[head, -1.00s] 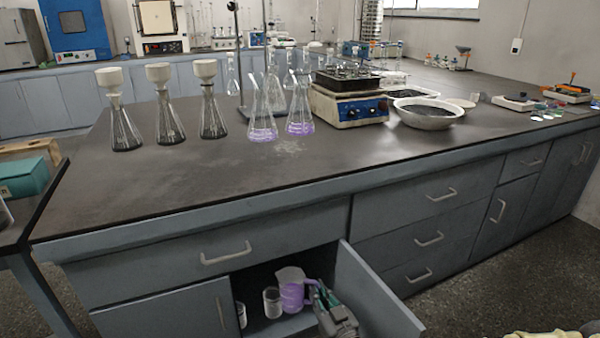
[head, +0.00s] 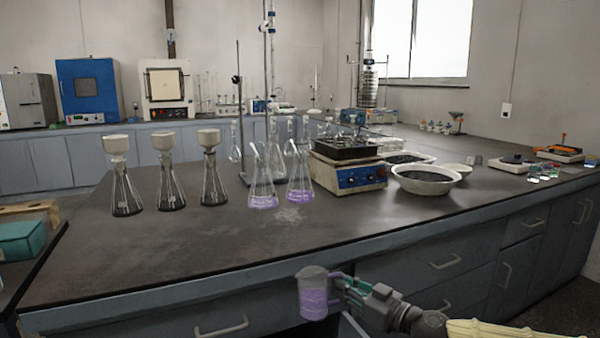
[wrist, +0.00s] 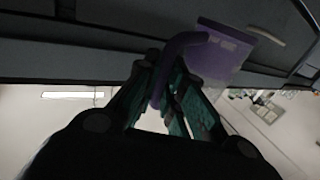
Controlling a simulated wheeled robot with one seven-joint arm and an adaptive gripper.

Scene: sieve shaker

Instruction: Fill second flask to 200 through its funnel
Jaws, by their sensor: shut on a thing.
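My gripper (head: 350,288) is shut on the handle of a clear beaker (head: 313,295) holding purple liquid. It holds the beaker upright in front of the bench's front edge, near the drawer fronts. In the wrist view my gripper (wrist: 165,95) closes around the purple-looking handle, with the beaker (wrist: 218,55) beyond it. Three conical flasks stand in a row at the left of the bench, each with a white funnel on top: the left flask (head: 125,192), the middle flask (head: 170,188) and the right flask (head: 213,183). They appear to hold no purple liquid.
Two flasks with purple liquid, one at left (head: 263,190) and one at right (head: 299,182), stand mid-bench. A blue-and-white shaker (head: 347,172) and a white bowl (head: 427,180) stand to their right. The front left of the benchtop (head: 130,255) is clear.

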